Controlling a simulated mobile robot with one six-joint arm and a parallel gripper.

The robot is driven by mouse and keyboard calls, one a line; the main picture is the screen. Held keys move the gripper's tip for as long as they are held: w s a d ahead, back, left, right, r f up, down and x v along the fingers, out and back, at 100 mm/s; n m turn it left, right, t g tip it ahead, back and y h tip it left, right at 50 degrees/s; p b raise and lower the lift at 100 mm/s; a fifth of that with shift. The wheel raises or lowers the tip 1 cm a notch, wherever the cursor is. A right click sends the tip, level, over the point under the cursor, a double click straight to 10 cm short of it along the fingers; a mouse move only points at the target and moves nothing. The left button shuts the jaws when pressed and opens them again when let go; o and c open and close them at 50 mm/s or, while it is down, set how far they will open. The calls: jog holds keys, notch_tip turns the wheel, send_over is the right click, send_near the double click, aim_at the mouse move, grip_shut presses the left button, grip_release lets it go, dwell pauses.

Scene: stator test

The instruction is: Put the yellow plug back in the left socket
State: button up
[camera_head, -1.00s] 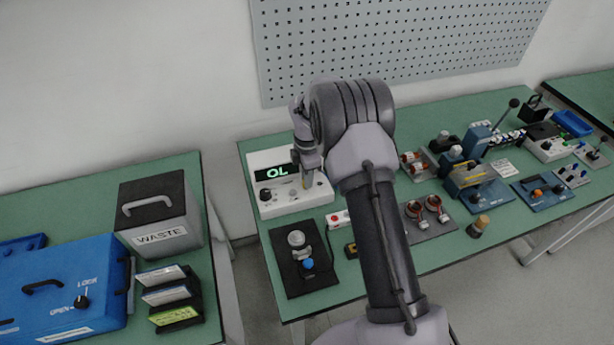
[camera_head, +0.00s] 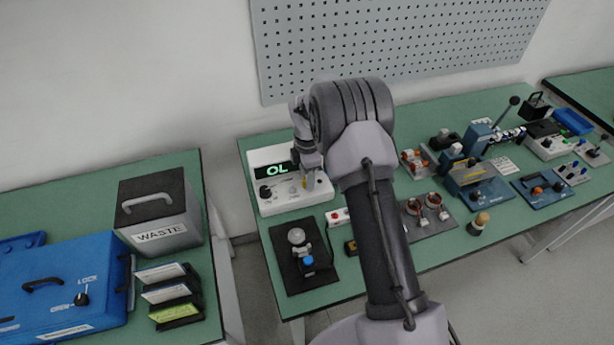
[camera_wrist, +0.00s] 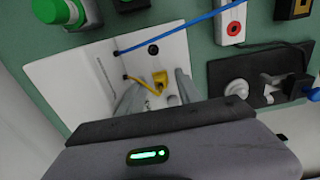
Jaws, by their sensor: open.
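The yellow plug (camera_wrist: 159,78) shows in the wrist view at the white meter (camera_wrist: 82,76), with a yellow wire running left from it to the panel. My gripper (camera_wrist: 161,81) is open, its two fingers on either side of the plug; contact cannot be told. A dark round socket (camera_wrist: 153,49) shows on the panel just above the plug. Whether the plug sits in a socket is hard to tell. In the head view, my gripper (camera_head: 307,183) is low over the front of the meter (camera_head: 265,157), whose display reads OL. My arm hides part of the meter's right side.
A blue wire (camera_wrist: 190,23) crosses the panel above the plug. A black plate (camera_head: 287,275) with a blue-knobbed fixture lies in front of the meter. A small white box with a red button (camera_head: 338,217) stands nearby. Coils and other fixtures fill the bench to the right.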

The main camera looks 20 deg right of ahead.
notch_tip(320, 180, up, 17)
jog(key=p, duration=0.5)
jog(key=shift+r, duration=0.2)
